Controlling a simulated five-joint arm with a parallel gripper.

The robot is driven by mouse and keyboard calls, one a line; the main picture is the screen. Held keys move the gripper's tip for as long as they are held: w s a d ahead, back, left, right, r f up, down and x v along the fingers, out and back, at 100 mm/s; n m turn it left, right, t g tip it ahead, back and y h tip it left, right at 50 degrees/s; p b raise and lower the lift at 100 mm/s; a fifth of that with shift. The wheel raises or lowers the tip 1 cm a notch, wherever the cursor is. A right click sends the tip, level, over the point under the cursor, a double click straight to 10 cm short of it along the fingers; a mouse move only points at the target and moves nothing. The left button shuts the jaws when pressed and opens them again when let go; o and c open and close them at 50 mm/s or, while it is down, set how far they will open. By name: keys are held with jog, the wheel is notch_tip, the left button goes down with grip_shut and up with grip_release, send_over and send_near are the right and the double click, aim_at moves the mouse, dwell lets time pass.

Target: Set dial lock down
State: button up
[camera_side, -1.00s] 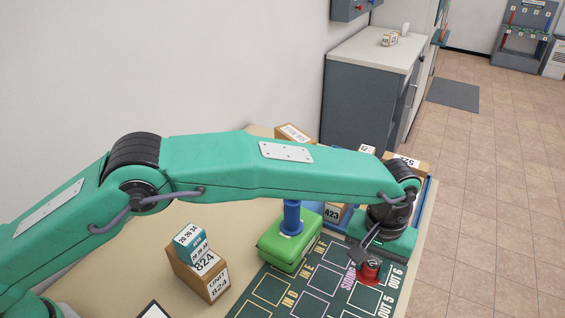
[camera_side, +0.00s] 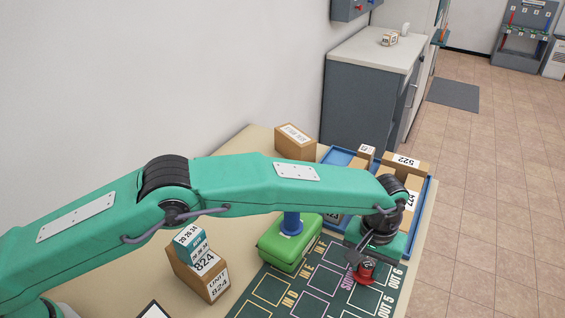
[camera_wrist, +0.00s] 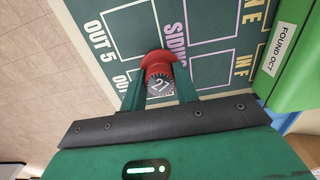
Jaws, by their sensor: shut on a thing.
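In the side view the red lock (camera_side: 366,270) is at the lower end of my gripper (camera_side: 364,262), over the dark green mat (camera_side: 318,290). My gripper is shut on the lock. The lock is beside the word on the mat that starts with SIDIN. I cannot tell whether the lock touches the mat.
A green box (camera_side: 290,243) with a blue post stands left of my gripper. A cardboard box marked 824 (camera_side: 200,270) is farther left. A blue tray (camera_side: 430,200) with several boxes lies behind. The mat around the lock is clear.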

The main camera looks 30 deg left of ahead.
aim_at(367, 264)
jog(key=shift+f, duration=0.25)
jog(key=o, duration=1)
jog(key=shift+r, duration=0.1)
notch_tip(367, 264, up, 12)
dwell(0.8)
